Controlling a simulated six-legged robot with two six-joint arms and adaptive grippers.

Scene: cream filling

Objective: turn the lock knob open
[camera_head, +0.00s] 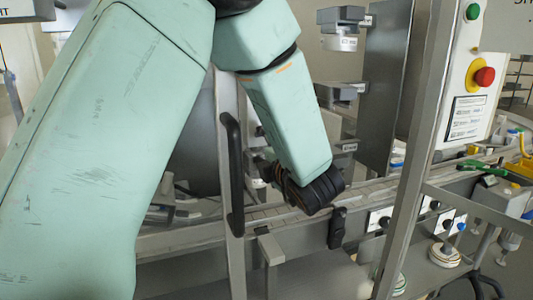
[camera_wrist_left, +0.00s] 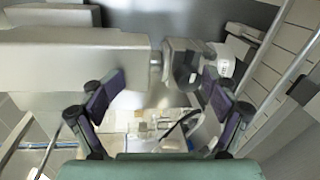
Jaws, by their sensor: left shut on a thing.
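My left gripper (camera_wrist_left: 163,82) shows in the left wrist view, with a dark purple-padded finger on each side. The fingers stand apart, shut on a grey part between them, which I take to be the lock knob (camera_wrist_left: 184,62). It sits at the right end of a large pale grey housing (camera_wrist_left: 75,62); how far it is turned I cannot tell. In the head view my mint left arm reaches in from the left and ends in a black wrist at the machine frame; the fingers and knob are hidden there. My right gripper is in neither view.
A conveyor (camera_head: 375,188) runs behind the wrist. A black handle (camera_head: 232,175) stands left of it, and a metal post (camera_head: 419,120) rises on the right. A control panel with a red button (camera_head: 485,76) and a green button (camera_head: 473,12) is at right.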

